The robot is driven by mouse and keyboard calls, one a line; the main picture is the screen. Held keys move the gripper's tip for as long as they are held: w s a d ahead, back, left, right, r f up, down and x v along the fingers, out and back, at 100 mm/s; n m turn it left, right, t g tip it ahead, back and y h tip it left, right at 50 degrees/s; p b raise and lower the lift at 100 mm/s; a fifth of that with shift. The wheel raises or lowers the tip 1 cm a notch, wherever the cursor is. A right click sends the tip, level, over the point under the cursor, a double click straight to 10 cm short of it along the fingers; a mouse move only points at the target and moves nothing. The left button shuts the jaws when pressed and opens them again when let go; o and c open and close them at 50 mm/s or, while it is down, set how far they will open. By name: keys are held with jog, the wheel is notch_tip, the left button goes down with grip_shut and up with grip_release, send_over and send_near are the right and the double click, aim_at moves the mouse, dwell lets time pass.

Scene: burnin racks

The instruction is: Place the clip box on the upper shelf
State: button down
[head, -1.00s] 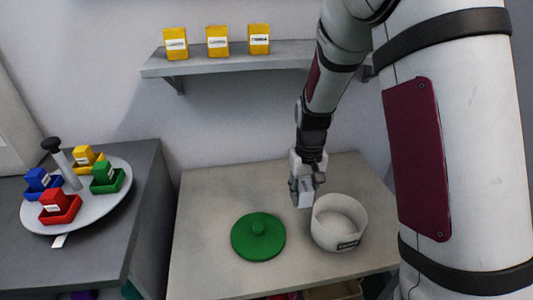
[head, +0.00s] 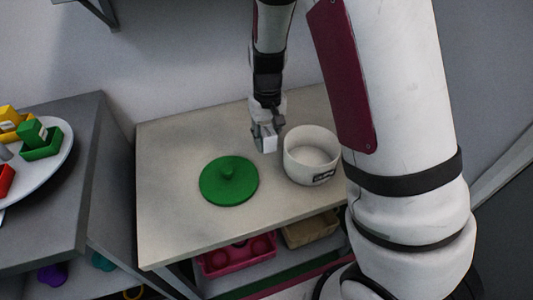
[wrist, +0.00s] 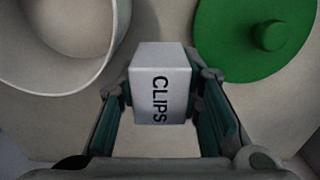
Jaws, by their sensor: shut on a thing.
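The clip box is a small white box (wrist: 158,85) marked CLIPS in the wrist view. My gripper (head: 268,138) is shut on it, with one finger on each side, and the box (head: 270,145) shows at the fingertips in the head view. The gripper hangs above the beige table, between the green lid and the white round container. The upper shelf is mostly out of the head view; only a dark bracket (head: 108,14) and a bit of shelf edge show at the top left.
A green round lid (head: 229,182) lies on the beige table (head: 165,220). An open white round container (head: 311,160) stands to its right. A grey table at the left carries a round tray (head: 50,165) with coloured boxes. A pink bin (head: 238,257) sits below the beige table.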

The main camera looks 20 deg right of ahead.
aim_at(267, 162)
jog(key=shift+f+b, duration=0.4)
jog(key=shift+f, duration=2.85)
jog(key=c, duration=1.4)
grip_release()
jog(key=shift+f, duration=0.1)
